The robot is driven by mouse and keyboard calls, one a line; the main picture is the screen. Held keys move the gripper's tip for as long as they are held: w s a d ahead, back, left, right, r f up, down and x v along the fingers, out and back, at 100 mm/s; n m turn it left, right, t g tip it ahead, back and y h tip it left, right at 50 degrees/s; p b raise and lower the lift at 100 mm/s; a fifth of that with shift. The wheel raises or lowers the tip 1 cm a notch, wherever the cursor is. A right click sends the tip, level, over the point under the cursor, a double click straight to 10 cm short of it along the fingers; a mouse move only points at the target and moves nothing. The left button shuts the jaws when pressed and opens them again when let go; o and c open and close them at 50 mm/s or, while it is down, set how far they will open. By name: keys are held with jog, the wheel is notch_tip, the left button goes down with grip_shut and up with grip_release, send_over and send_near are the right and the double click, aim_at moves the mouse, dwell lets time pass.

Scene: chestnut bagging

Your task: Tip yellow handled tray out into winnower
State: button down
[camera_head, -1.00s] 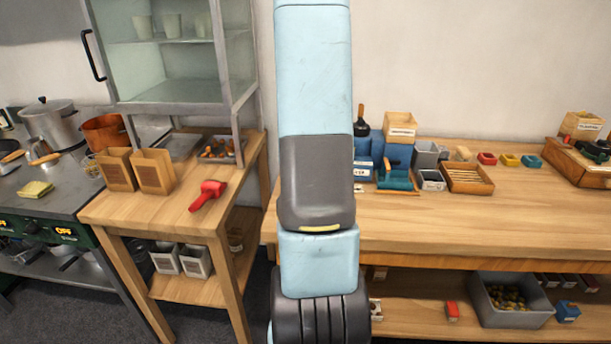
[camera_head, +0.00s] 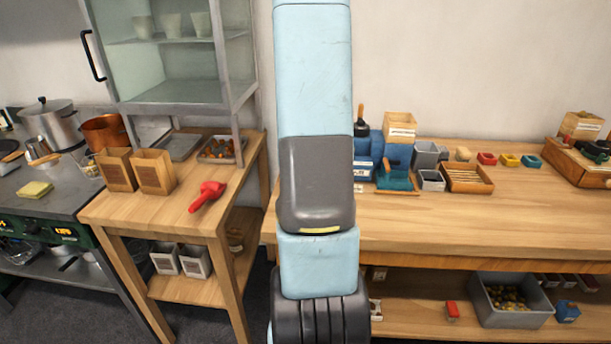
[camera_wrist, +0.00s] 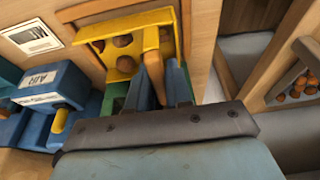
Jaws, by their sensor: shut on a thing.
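The yellow handled tray (camera_wrist: 164,42) shows in the wrist view, with a few brown chestnuts (camera_wrist: 125,64) in it. My gripper (camera_wrist: 165,88) is shut on the tray's handle, which is partly hidden by the fingers. The tray looks tilted, but I cannot tell how far. The blue winnower (camera_wrist: 62,84), with an AIR label, stands to the left and below the tray in the wrist view. In the head view the winnower (camera_head: 368,147) is partly behind my arm, and the tray and gripper are hidden.
A slatted wooden tray (camera_head: 467,179) and grey bins (camera_head: 426,156) stand right of the winnower on the wooden bench (camera_head: 500,225). A side table (camera_head: 165,212) holds a red scoop (camera_head: 207,195) and a metal tray with chestnuts (camera_head: 222,150). The bench's front middle is clear.

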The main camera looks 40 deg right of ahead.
jog(key=shift+r, duration=2.15)
jog(key=shift+s, duration=0.1)
